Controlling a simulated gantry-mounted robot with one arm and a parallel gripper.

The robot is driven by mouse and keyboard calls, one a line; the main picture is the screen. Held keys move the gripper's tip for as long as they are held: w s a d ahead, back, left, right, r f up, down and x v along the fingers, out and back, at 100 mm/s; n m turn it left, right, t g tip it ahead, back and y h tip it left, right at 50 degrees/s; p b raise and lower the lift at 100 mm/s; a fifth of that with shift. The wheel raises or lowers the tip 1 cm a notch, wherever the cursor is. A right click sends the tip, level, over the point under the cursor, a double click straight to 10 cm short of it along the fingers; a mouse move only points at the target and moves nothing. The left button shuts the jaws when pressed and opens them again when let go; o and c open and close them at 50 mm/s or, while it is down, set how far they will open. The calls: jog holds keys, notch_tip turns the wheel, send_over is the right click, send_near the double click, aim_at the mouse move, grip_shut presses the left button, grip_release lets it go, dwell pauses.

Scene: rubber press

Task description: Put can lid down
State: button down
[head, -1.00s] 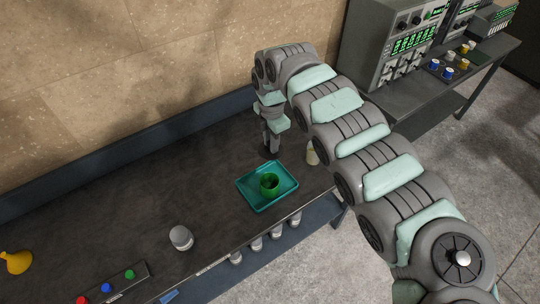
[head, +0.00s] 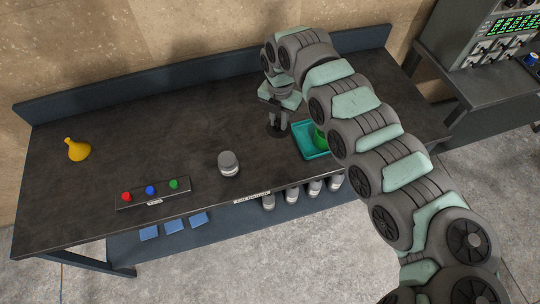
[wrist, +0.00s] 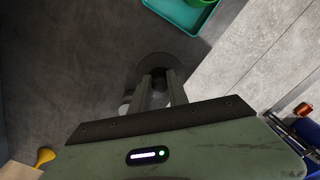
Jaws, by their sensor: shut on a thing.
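My gripper (head: 277,126) points down over the dark table, just left of the teal tray (head: 309,152). It is shut on a dark round disc, the can lid (head: 273,132), at its fingertips. In the wrist view the lid (wrist: 165,64) shows as a flat grey disc beyond the fingers (wrist: 160,85). Whether it touches the table or hangs just above it I cannot tell. A green can (head: 319,139) stands in the tray, partly hidden by my arm. The green can (wrist: 207,3) and tray (wrist: 183,12) also show at the wrist view's top edge.
A silver can (head: 228,163) stands left of the tray near the front edge. A button panel (head: 153,193) and a yellow funnel (head: 78,150) are further left. Several silver cans (head: 292,194) stand below the table front. The table's middle and back left are clear.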

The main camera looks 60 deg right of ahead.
aim_at(278, 156)
notch_tip(278, 156, down, 17)
jog(key=shift+s+f, duration=0.1)
dwell(0.3)
jog(key=c, duration=1.3)
grip_release()
